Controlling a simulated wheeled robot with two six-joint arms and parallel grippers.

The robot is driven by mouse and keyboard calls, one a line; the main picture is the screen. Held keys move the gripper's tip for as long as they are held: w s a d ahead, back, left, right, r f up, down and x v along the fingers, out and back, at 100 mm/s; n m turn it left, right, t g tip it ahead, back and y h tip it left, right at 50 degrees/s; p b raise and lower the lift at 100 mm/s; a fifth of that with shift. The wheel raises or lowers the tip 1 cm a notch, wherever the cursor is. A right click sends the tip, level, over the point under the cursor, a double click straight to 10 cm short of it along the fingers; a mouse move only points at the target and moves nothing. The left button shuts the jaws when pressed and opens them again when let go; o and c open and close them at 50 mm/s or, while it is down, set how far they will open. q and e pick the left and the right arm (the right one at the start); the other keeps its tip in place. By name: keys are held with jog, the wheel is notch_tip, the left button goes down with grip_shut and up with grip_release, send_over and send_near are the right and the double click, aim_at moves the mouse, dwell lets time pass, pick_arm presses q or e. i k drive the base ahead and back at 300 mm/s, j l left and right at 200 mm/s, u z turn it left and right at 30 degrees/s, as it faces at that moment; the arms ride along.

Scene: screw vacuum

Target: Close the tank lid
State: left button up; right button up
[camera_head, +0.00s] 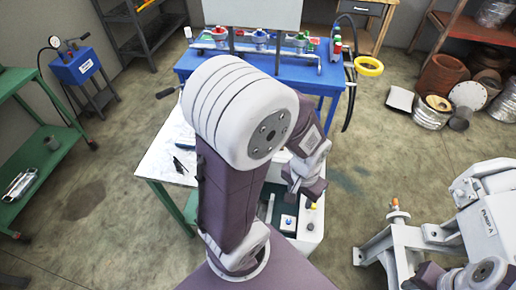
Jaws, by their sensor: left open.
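A pale box-shaped unit with dark green inside (311,222), which looks like the tank, stands below and behind my left arm. Its top carries small white, blue and yellow parts. My left gripper (308,192) points down just over it, partly hidden by its own wrist; its jaws are open and I see nothing held. My left arm covers much of the unit, and I cannot make out the lid or its position. My right gripper is not in view; only a part of my right arm shows at the bottom right.
A green-legged table (160,165) is left of my arm. A blue bench (310,75) with several coloured parts stands behind. Open floor (365,150) lies between the bench and the machine.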

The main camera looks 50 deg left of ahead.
aim_at(273, 175)
jog(key=j+u, duration=0.1)
jog(key=u, duration=0.3)
jog(key=k+j+u, duration=0.1)
jog(key=u, duration=0.25)
jog(key=j+u, duration=0.15)
jog(key=u, duration=0.25)
jog(key=i, duration=0.25)
